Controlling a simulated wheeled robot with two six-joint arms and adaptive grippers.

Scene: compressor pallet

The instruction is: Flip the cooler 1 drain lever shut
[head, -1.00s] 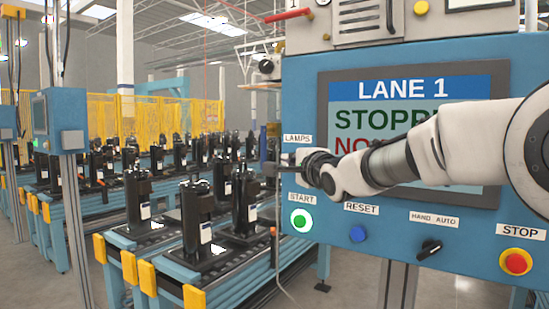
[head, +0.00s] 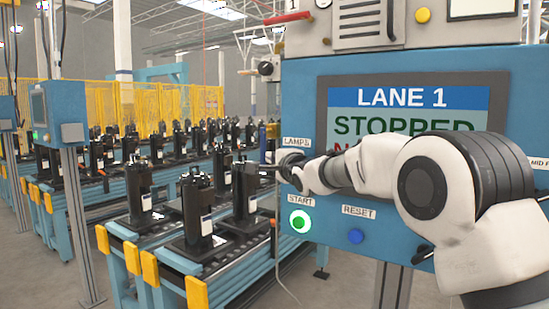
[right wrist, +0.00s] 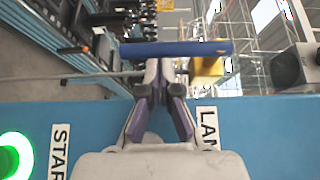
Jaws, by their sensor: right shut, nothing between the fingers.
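No drain lever labelled for cooler 1 can be made out for sure. My left gripper is not in view.
The blue panel (head: 300,100) carries a LANE 1 STOPPED screen (head: 410,97), a green START button (head: 300,221) and a blue RESET button (head: 356,237). My right arm covers its lower right. Black compressors (head: 199,205) stand on the conveyor at the left.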

